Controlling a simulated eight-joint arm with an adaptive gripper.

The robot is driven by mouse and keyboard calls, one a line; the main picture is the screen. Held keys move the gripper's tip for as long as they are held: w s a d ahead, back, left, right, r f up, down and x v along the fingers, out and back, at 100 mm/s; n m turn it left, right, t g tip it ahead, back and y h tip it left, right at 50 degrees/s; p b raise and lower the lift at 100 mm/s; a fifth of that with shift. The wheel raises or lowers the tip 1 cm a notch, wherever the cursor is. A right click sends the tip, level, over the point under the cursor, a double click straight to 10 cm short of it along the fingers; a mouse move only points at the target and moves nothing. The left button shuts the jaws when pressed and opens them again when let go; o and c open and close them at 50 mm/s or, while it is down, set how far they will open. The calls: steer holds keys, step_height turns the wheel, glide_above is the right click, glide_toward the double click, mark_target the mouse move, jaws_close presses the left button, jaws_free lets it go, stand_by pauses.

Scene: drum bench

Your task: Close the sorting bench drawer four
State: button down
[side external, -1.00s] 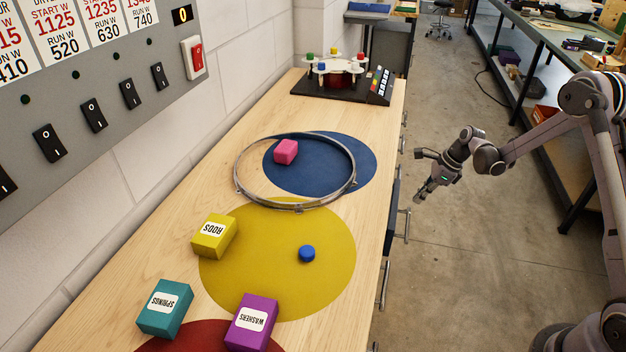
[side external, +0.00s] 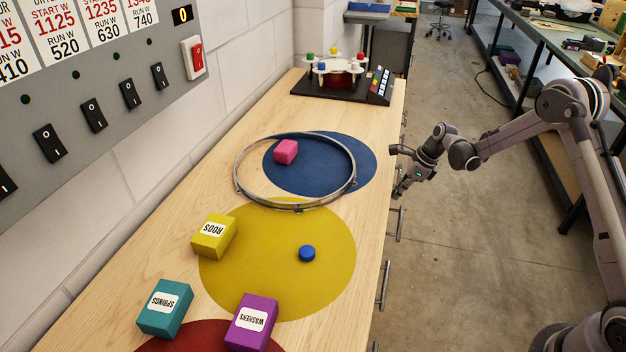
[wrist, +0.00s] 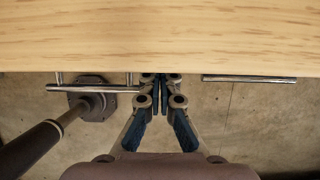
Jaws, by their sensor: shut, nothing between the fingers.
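The sorting bench (side external: 345,110) has drawer handles along its right side in the side view. One drawer's handle (side external: 399,223) stands close to the bench edge, just nearer the camera than my gripper (side external: 397,194); no open drawer front shows there. Drawer numbers cannot be read. In the wrist view my gripper (wrist: 160,80) is shut and empty, its fingertips at the bench edge between two handles. The left handle (wrist: 93,88) stands out slightly farther than the right handle (wrist: 248,78). The drawer fronts are hidden under the top, so I cannot tell whether every drawer is fully shut.
On the bench top are a metal hoop (side external: 239,180), a pink cube (side external: 286,152), a blue disc (side external: 307,253) and yellow, teal and purple labelled boxes. A black-based device (side external: 310,88) stands at the far end. The floor (side external: 480,260) beside the bench is clear.

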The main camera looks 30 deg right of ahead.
steer(key=shift+w+a, duration=0.85)
steer(key=shift+a, duration=0.1)
